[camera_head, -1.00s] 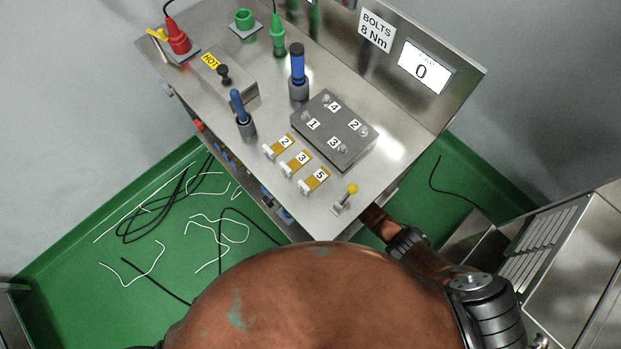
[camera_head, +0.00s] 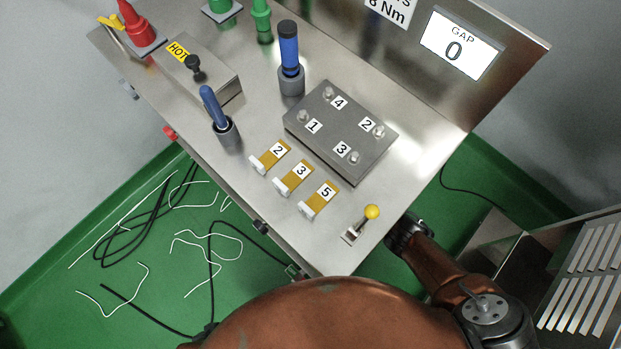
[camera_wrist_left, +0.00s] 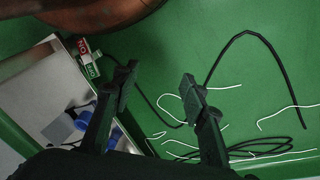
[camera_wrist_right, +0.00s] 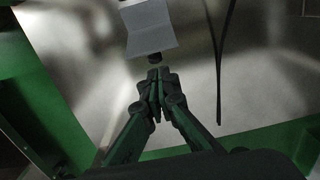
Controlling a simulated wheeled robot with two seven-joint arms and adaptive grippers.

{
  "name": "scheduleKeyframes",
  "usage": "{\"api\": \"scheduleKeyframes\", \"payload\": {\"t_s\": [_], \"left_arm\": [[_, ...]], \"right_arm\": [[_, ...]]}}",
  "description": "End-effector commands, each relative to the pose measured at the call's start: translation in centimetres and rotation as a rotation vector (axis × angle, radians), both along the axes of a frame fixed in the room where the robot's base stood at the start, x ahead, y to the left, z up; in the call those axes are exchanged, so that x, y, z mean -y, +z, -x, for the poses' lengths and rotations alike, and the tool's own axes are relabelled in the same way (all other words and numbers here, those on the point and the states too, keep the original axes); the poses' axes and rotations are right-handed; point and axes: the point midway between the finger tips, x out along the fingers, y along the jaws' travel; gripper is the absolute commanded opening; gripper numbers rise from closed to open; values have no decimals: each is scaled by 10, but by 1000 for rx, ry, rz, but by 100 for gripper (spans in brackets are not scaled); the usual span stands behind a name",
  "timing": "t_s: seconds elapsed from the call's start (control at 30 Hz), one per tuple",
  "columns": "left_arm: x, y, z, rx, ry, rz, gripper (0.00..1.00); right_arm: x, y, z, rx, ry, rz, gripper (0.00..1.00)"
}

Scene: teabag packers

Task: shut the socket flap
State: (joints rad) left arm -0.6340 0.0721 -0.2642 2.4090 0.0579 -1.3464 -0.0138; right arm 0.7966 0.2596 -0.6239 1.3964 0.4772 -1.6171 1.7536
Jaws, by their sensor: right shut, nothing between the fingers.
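In the right wrist view, a light grey plate (camera_wrist_right: 150,28) juts from a shiny metal face, with a small dark knob (camera_wrist_right: 155,58) at its lower end. It may be the socket flap, but I cannot tell for sure. My right gripper (camera_wrist_right: 158,74) is shut and empty, its tips just below the knob; I cannot tell whether they touch. In the head view my right arm reaches the bench's right side, and its fingers are hidden. My left gripper (camera_wrist_left: 158,86) is open and empty, above the green floor beside the bench.
The steel bench (camera_head: 262,212) carries a numbered block (camera_head: 335,125), several yellow tabs and a yellow-tipped lever (camera_head: 371,213) near the right corner. The display (camera_head: 461,45) reads GAP 0. Loose cables (camera_head: 120,225) lie on the floor. A black cable (camera_wrist_right: 219,65) hangs right of my right gripper.

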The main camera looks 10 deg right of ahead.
Motion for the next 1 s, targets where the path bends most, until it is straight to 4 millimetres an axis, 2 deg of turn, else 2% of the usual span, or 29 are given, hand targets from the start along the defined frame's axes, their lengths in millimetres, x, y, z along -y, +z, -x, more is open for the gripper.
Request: {"api": "scheduleKeyframes", "payload": {"t_s": [0.03,0.2,0.5,0.7,1.0], "left_arm": [[5,-12,-4,17,-1,12,40],[21,-37,-25,111,3,57,40],[47,-71,-58,273,28,131,40],[55,-80,-69,335,43,154,40],[57,-80,-73,354,48,161,40]], "right_arm": [[0,-12,1,-5,0,1,0],[0,-34,2,-6,0,0,0],[0,-67,2,-4,0,1,0],[0,-76,1,-1,1,1,0],[0,-77,0,1,0,-1,0]]}}
